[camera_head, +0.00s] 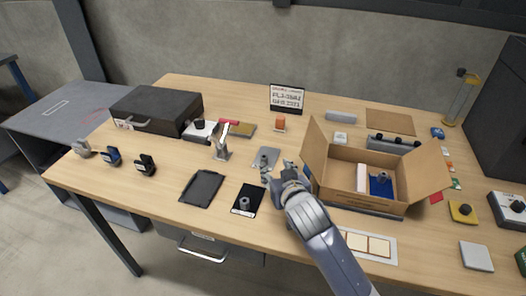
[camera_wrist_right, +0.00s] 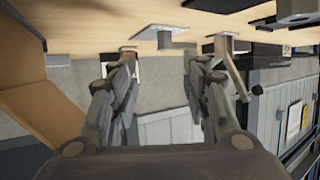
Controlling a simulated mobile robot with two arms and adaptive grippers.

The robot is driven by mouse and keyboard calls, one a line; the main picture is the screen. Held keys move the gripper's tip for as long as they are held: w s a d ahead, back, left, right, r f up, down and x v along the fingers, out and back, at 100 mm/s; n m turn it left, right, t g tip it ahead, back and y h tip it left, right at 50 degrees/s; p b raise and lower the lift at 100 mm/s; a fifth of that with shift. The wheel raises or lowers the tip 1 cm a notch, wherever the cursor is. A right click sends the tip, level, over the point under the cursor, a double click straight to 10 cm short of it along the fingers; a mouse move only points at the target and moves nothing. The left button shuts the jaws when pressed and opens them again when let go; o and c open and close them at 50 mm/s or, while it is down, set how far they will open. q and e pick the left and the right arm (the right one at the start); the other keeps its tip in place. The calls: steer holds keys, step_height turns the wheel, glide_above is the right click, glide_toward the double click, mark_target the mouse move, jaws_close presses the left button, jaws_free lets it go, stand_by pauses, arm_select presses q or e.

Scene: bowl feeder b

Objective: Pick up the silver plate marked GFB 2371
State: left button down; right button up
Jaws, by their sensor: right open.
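A silver plate (camera_head: 269,152) with a small grey knob lies flat on the wooden table (camera_head: 310,118), left of the open cardboard box. Any marking on it is too small to read. My right gripper (camera_head: 277,171) is just in front of the plate, with its fingers apart and nothing between them. In the right wrist view, the table is at the top, and a light grey plate (camera_wrist_right: 172,45) shows just beyond the open fingertips of my right gripper (camera_wrist_right: 160,60). My left gripper is not in view.
The cardboard box (camera_head: 425,170) with a white and a blue item inside stands close on the right. A black plate (camera_head: 250,192) with a knob and a dark tray (camera_head: 202,188) lie to the left. A sign (camera_head: 287,98) stands behind. A metal bracket (camera_head: 221,148) stands left.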

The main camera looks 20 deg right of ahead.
mark_target(264, 158)
steer(key=x, duration=0.4)
steer(key=shift+w+f, duration=0.15)
steer(key=shift+w, duration=0.25)
steer(key=shift+w+a+f, duration=0.1)
steer(key=shift+w+f, duration=0.1)
steer(key=shift+w, duration=0.5)
steer(key=x, duration=0.3)
steer(key=shift+w+a+f, duration=0.1)
steer(key=shift+a, duration=0.2)
steer(key=shift+w+f, duration=0.2)
steer(key=shift+w, duration=0.2)
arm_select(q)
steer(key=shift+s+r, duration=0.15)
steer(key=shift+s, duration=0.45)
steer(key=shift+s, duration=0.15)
arm_select(e)
steer(key=shift+c, duration=0.5)
jaws_close()
